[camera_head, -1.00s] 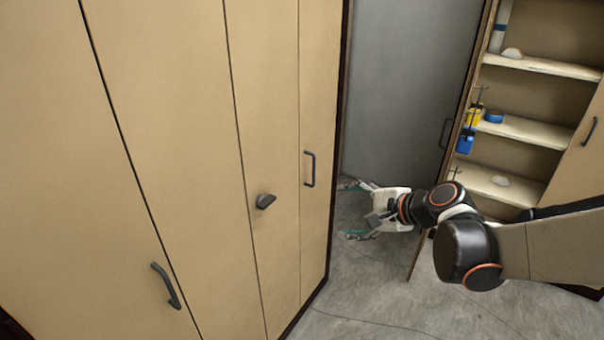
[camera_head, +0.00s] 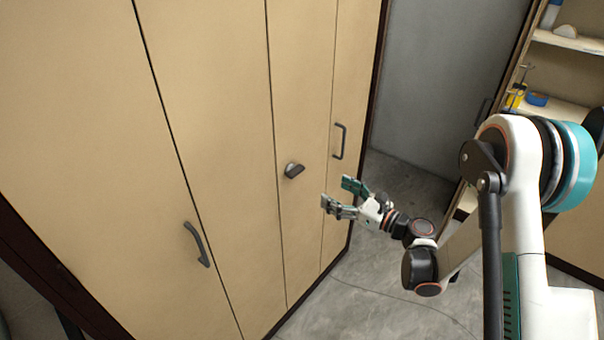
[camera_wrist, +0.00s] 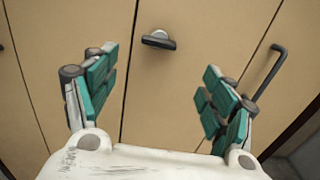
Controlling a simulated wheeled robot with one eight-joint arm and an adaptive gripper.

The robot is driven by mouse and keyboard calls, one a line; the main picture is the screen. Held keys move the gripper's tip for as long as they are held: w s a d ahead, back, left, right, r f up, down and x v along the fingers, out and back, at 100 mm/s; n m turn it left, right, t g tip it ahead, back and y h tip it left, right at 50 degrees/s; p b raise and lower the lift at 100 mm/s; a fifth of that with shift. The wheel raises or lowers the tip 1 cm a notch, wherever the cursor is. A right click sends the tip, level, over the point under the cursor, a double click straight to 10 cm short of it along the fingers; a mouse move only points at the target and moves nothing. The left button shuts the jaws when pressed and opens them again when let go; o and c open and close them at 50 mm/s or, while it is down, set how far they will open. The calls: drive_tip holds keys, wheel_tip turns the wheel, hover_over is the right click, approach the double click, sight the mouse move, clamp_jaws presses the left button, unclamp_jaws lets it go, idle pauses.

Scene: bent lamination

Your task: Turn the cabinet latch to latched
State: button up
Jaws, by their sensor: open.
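The cabinet latch (camera_head: 293,170) is a small dark grey knob on a tan cabinet door (camera_head: 300,230), close to a door seam. In the wrist view the latch (camera_wrist: 158,40) lies ahead, above and between my open fingers, with its bar roughly level in the picture. My gripper (camera_head: 343,197) is open and empty, to the right of the latch and a little below it in the head view. In the wrist view my gripper (camera_wrist: 155,100) shows its two green-padded fingers spread wide. The fingers look apart from the latch.
A bar handle (camera_head: 339,141) is right of the latch; it also shows near the right finger in the wrist view (camera_wrist: 270,72). Another handle (camera_head: 197,244) is lower left. An open shelf (camera_head: 562,110) stands at the right. Grey floor (camera_head: 390,300) is clear beside the cabinet.

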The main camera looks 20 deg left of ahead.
sight(299, 172)
drive_tip(key=b+x, duration=0.1)
drive_tip(key=x, duration=1.2)
drive_tip(key=shift+a, duration=0.25)
drive_tip(key=c, duration=1)
